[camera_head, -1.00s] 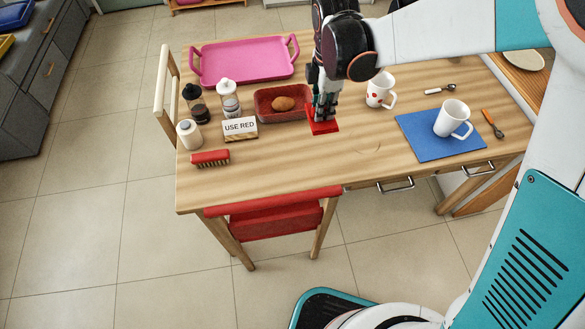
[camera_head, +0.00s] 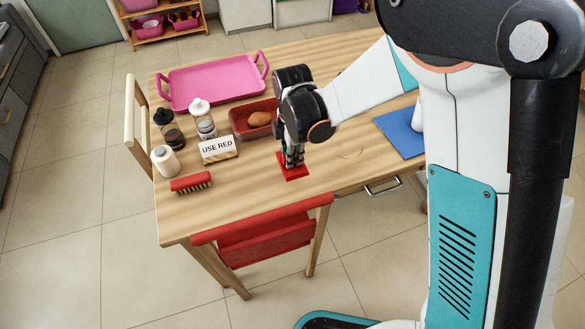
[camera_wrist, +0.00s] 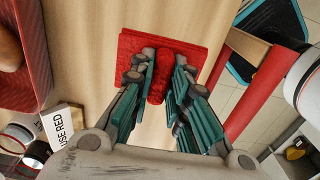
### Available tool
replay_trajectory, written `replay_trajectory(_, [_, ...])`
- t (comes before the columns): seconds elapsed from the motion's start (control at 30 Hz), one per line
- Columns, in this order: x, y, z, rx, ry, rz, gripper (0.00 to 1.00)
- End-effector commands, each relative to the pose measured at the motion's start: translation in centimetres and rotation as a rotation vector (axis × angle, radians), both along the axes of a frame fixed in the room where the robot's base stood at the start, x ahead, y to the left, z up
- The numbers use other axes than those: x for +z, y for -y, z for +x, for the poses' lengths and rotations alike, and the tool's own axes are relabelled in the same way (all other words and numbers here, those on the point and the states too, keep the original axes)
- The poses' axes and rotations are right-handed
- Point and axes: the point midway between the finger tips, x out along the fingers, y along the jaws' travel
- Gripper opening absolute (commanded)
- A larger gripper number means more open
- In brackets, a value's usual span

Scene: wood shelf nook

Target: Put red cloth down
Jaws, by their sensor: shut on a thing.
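The red cloth (camera_head: 291,168) is a small flat red piece at the tabletop, right of the red tray. It also shows in the wrist view (camera_wrist: 188,52), folded, with a raised ridge between my fingers. My gripper (camera_head: 292,158) points down over it and is shut on that ridge. In the wrist view the fingertips (camera_wrist: 163,70) sit against the cloth. The cloth looks at or very near the wood; I cannot tell whether all of it touches. Part of it is hidden under the fingers.
A red tray (camera_head: 240,124) with a brown potato-like item (camera_head: 259,118) stands left of my gripper. A sign reading "USE RED" (camera_head: 219,149), bottles, a red brush (camera_head: 191,181) and a pink tray (camera_head: 212,82) lie farther left. A red-backed chair (camera_head: 265,238) stands at the front edge.

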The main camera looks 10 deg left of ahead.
Motion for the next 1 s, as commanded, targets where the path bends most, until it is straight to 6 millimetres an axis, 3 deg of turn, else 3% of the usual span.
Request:
replay_trajectory(0.23, [-1.7, 0.0, 0.0, 0.0, 0.0, 0.0, 0.0])
replay_trajectory(0.47, [-4.9, 0.0, 0.0, 0.0, 0.0, 0.0, 0.0])
replay_trajectory(0.87, [-5.3, 0.0, 0.0, 0.0, 0.0, 0.0, 0.0])
replay_trajectory(0.9, [-5.2, 0.0, 0.0, 0.0, 0.0, 0.0, 0.23])
replay_trajectory(0.97, [-5.2, 0.0, 0.0, 0.0, 0.0, 0.0, 0.36])
replay_trajectory(1.0, [-5.2, 0.0, 0.0, 0.0, 0.0, 0.0, 0.36])
